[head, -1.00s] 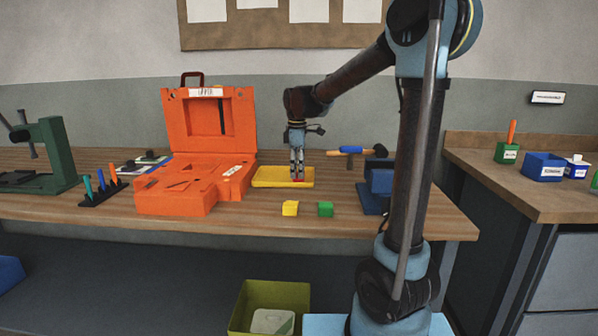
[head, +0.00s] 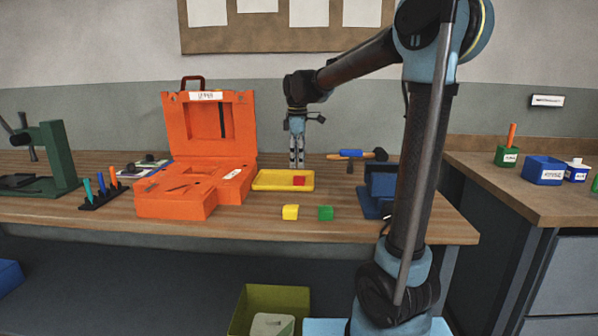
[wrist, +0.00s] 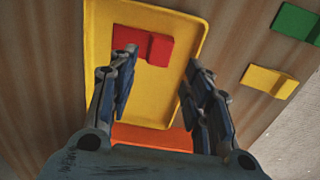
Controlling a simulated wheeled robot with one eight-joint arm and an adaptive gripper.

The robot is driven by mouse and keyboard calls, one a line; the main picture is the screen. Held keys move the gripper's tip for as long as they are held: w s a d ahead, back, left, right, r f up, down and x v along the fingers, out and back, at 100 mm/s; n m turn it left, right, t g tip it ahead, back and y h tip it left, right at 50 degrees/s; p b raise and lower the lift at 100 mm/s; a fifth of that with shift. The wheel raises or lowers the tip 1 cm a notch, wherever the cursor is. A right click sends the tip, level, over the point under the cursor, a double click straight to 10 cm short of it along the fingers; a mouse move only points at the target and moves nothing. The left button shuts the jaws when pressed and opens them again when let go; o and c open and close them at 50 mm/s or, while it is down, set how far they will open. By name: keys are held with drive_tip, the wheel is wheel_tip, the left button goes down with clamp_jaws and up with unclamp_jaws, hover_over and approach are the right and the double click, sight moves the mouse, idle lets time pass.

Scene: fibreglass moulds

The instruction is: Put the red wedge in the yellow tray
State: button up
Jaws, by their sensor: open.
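The red wedge (head: 299,181) lies in the yellow tray (head: 264,184), toward the tray's right side in the head view. In the wrist view the red wedge (wrist: 143,45) rests on the floor of the yellow tray (wrist: 190,25), inside its rim. My gripper (head: 297,164) is open and empty above the tray, apart from the wedge. In the wrist view the two fingers of my gripper (wrist: 158,85) are spread; the left finger's tip overlaps the wedge's edge in the picture.
A yellow block (head: 290,212) and a green block (head: 325,213) stand in front of the tray. An open orange case (head: 180,203) stands to its left. A hammer (head: 350,155) and a blue vise-like object (head: 378,185) are to the right.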

sight(297, 177)
wheel_tip(297, 177, up, 6)
drive_tip(key=shift+r, duration=0.25)
idle(0.4)
